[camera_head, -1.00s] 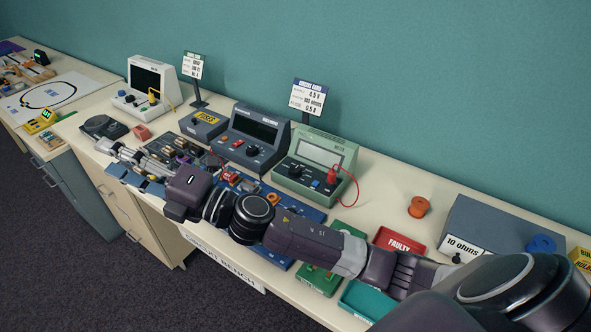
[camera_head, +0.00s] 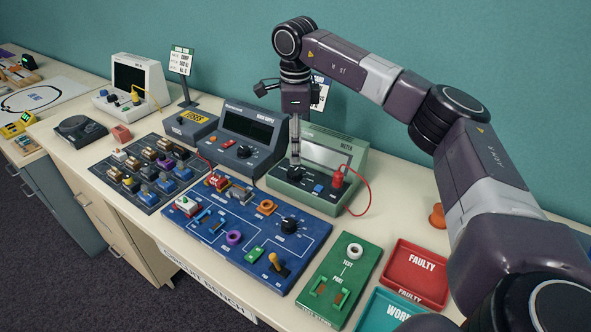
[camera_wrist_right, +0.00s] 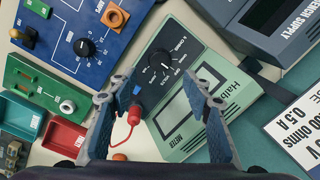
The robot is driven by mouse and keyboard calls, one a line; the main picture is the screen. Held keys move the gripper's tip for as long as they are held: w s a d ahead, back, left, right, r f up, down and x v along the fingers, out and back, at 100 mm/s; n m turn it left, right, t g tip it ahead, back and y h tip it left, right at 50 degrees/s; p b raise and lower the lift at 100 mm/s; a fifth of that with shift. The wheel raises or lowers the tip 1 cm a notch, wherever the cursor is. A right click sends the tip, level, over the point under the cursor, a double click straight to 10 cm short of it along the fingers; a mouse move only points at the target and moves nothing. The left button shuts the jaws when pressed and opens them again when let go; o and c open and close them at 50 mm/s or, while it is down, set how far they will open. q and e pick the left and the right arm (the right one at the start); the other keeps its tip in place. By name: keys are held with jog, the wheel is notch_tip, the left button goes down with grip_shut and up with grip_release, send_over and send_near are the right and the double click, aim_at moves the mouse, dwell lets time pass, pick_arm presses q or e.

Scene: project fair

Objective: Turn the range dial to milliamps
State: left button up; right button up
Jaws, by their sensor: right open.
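The green meter (camera_head: 318,160) stands on the bench with its screen at the back. Its black range dial (camera_wrist_right: 160,62) shows in the right wrist view, with small markings around it that I cannot read. In the head view, my right gripper (camera_head: 295,150) points down over the meter's front and partly hides the dial (camera_head: 295,173). In the wrist view, the right gripper's fingers (camera_wrist_right: 158,80) are apart with nothing between them, and the dial lies just beyond the tips. I cannot tell its height above the dial. My left gripper is not in view.
A red plug (camera_head: 337,178) with a looping lead sits in the meter beside a blue button (camera_head: 318,188). The bench power supply (camera_head: 243,142) is close on the left. A blue circuit board (camera_head: 205,243) lies in front, red tray (camera_head: 418,272) at right.

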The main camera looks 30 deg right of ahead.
aim_at(295, 171)
notch_tip(295, 171, down, 7)
jog(key=shift+w+d+f+p, duration=0.1)
jog(key=shift+w+f+p, duration=0.1)
jog(key=shift+p, duration=0.5)
jog(key=c, duration=1.2)
jog(key=shift+o, duration=0.2)
